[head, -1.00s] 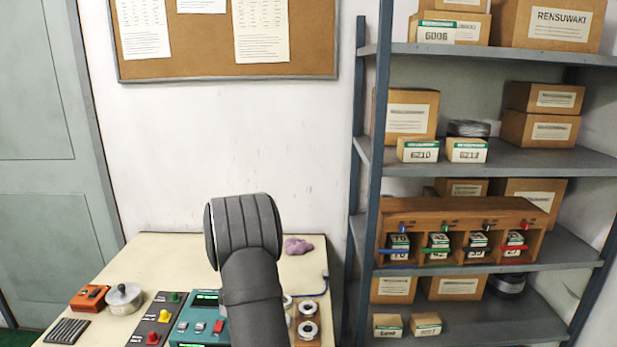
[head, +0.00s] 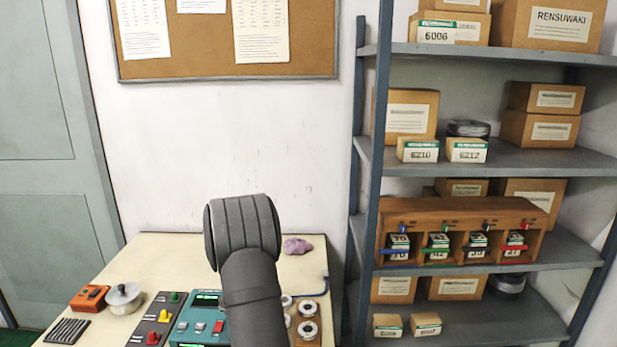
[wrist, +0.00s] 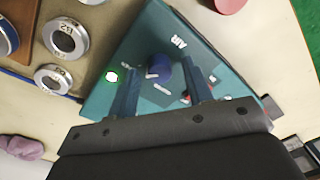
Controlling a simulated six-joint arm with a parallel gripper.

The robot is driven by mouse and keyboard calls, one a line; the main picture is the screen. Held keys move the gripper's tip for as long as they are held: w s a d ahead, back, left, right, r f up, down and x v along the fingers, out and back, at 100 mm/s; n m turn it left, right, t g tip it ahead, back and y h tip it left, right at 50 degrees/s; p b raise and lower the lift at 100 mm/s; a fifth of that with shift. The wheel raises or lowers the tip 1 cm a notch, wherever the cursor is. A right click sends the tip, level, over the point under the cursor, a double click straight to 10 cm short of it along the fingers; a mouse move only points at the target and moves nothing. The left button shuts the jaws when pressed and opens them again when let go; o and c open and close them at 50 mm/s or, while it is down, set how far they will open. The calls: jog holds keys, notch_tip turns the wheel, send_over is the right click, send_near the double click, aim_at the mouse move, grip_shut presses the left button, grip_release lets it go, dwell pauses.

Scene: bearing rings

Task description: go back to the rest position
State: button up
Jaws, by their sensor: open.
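My gripper (wrist: 162,78) shows in the wrist view with its two dark fingers apart and nothing between them. It is above a teal panel (wrist: 120,105) with a dark blue knob, a lit green spot and a label reading AIR. In the head view my arm hides the gripper, and it covers part of the teal control box (head: 200,325).
Bearing rings (head: 308,331) sit on a brown board right of my arm; they also show in the wrist view (wrist: 66,39). A purple cloth (head: 297,246) lies behind them. A switch panel (head: 158,318), a lidded pot (head: 123,298) and an orange device (head: 90,297) stand left. Shelves (head: 480,160) stand right.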

jog(key=shift+n, duration=1.7)
